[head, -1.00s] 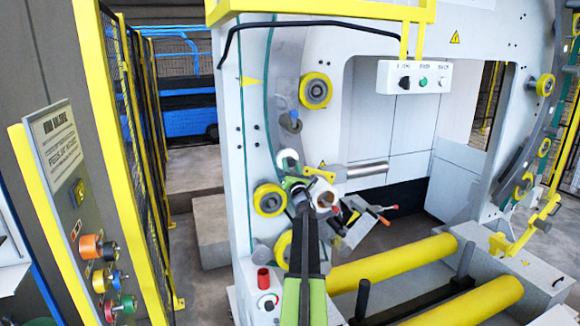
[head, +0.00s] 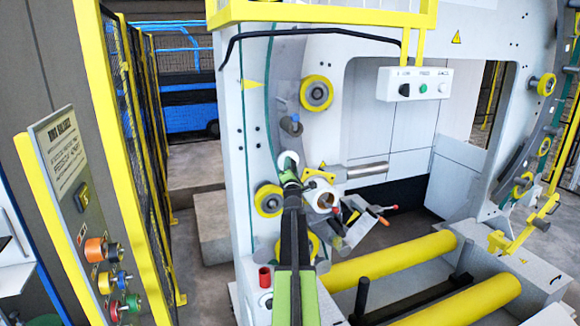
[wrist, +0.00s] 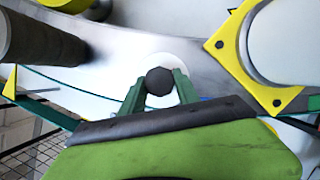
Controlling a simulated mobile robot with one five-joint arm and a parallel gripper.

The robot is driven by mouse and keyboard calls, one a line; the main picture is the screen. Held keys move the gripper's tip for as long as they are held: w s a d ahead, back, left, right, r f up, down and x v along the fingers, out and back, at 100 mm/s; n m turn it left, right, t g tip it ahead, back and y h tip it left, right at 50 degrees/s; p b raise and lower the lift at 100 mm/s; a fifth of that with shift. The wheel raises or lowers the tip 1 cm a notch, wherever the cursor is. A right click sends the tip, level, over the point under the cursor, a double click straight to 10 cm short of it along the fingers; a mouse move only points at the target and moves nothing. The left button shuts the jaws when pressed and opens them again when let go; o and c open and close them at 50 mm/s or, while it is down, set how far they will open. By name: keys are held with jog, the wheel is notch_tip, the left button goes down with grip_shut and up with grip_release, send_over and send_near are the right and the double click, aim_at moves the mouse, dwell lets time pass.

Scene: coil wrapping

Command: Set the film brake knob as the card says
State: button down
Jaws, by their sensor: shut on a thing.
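My gripper (wrist: 161,92) is shut on a dark, many-sided knob (wrist: 160,78), with one green finger on each side. The knob sits on a round white dial (wrist: 184,76) on the grey ring. In the head view my gripper (head: 289,176) reaches the white dial (head: 286,158) at the ring's left side; the knob is hidden there. No marks on the dial can be read. A white card (head: 62,152) with print hangs on the grey panel at the left; its lines are too small to read surely.
Yellow rollers (head: 268,201) flank the dial on the ring. A white film roll (head: 323,198) on its carriage is just right of my arm. A red knob (head: 265,277) stands on the base below. Coloured couplings (head: 96,250) stick out of the left panel. Yellow mesh fencing (head: 150,130) stands behind it.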

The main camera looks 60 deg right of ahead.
jog(key=shift+w, duration=0.1)
dwell(0.3)
jog(key=c, duration=0.9)
grip_release()
jog(key=b+v, duration=0.3)
jog(key=v, duration=1.4)
jog(key=shift+a+b, duration=0.25)
jog(key=shift+b, duration=0.1)
